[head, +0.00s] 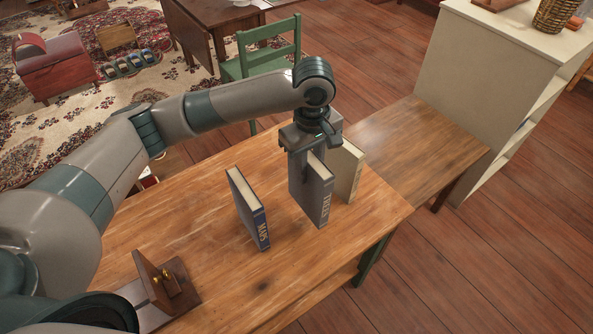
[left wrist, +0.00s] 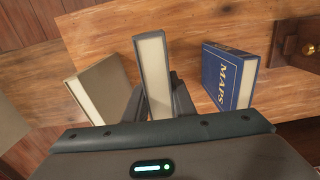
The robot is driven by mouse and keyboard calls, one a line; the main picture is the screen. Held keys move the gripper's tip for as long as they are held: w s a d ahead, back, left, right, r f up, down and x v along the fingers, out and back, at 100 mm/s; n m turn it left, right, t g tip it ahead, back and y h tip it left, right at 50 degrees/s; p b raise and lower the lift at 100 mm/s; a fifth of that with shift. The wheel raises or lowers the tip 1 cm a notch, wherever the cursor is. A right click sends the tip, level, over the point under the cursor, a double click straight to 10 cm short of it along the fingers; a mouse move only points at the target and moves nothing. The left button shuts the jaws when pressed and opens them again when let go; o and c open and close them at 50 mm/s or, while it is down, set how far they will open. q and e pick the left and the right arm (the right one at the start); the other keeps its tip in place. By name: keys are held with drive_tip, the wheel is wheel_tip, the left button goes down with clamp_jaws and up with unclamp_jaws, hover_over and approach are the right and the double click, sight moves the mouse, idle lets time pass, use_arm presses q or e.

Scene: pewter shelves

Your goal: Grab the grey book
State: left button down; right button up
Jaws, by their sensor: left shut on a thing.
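The grey book (head: 316,193), with "TREES" on its spine, stands upright over the wooden table in the head view. My left gripper (head: 308,150) comes down on it from above and is shut on it. In the left wrist view the grey book (left wrist: 153,72) shows its page edges between the fingers of my left gripper (left wrist: 160,100). I cannot tell whether the book's bottom touches the table. My right gripper is in neither view.
A blue "MAPS" book (head: 248,208) stands to the left of the grey book, and a beige book (head: 347,170) stands close on its right. A wooden bookend (head: 160,285) is at the table's (head: 205,240) near left. A green chair (head: 268,48) is behind.

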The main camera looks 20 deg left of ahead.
use_arm(q)
drive_tip(key=s+d+r+b, duration=0.1)
drive_tip(key=s+d+r, duration=0.1)
drive_tip(key=d+r, duration=0.2)
drive_tip(key=shift+s+d+r, duration=0.15)
drive_tip(key=shift+s+d, duration=0.25)
drive_tip(key=shift+d, duration=0.85)
